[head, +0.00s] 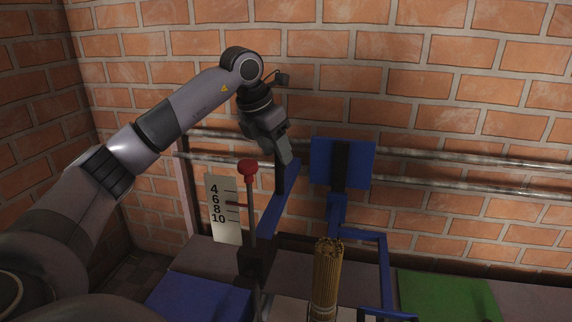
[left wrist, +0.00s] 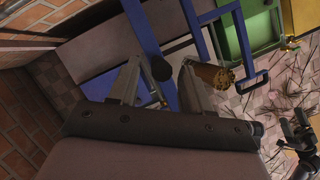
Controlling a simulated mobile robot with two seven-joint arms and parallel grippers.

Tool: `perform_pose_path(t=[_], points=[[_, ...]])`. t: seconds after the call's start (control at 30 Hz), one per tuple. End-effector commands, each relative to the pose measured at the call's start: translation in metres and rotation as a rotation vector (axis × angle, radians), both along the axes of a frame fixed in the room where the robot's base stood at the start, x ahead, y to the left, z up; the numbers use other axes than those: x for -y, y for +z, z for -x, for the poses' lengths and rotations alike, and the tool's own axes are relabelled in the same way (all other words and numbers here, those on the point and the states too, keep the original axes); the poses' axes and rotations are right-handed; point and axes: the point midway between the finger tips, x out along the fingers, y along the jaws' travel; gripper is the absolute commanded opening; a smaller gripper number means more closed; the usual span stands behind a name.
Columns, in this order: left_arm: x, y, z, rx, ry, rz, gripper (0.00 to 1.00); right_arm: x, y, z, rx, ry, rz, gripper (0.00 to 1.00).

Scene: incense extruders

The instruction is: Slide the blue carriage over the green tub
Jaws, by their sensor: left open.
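The blue carriage (head: 360,163) stands in front of the wall rails, with an upright plate and several blue bars. Its bars also show in the left wrist view (left wrist: 143,28). The green tub (head: 447,298) is to its right, at the lower right; it also shows at the top of the left wrist view (left wrist: 262,30). My left gripper (head: 287,152) is open, left of the blue plate. In the left wrist view a dark round post end (left wrist: 160,68) appears between its fingers; contact is not visible. A dark mechanical part at that view's lower right may be my right gripper.
A lever with a red knob (head: 248,167) stands before a numbered scale (head: 222,207). A bundle of brown sticks (head: 325,278) stands upright in front of the carriage. A blue tub (head: 195,300) is at lower left. Two metal rails (head: 470,172) run along the brick wall.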

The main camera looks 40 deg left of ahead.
Motion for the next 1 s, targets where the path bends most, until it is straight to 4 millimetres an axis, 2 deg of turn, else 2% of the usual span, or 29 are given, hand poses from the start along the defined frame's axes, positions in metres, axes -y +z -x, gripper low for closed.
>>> perform_pose_path(t=[0.03,0.23,0.4,0.63,0.67,0.7,0.8,1.0], points=[[0.001,-0.013,-0.003,-0.003,-0.002,0.001,0.48,-0.003,-0.004,-0.001,0.001,0.004,-0.015,0.90],[0.002,-0.037,-0.014,-0.002,-0.001,0.000,0.48,-0.010,-0.004,-0.003,-0.001,0.019,-0.063,0.90],[0.002,-0.044,-0.018,0.000,-0.001,0.001,0.48,-0.013,-0.003,-0.003,-0.003,0.026,-0.083,0.90],[0.002,-0.044,-0.018,0.000,-0.001,0.001,0.48,-0.013,-0.003,-0.003,-0.003,0.027,-0.084,0.90],[0.002,-0.044,-0.018,0.000,-0.001,0.001,0.42,-0.013,-0.003,-0.003,-0.003,0.027,-0.084,0.90],[0.002,-0.044,-0.018,0.000,-0.001,0.001,0.29,-0.013,-0.003,-0.003,-0.003,0.027,-0.084,0.90],[0.002,-0.044,-0.018,0.000,-0.001,0.001,0.00,-0.013,-0.003,-0.003,-0.003,0.027,-0.084,0.90],[0.003,-0.043,-0.018,0.000,-0.002,0.000,0.00,-0.013,-0.001,-0.003,-0.003,0.027,-0.082,0.90]])
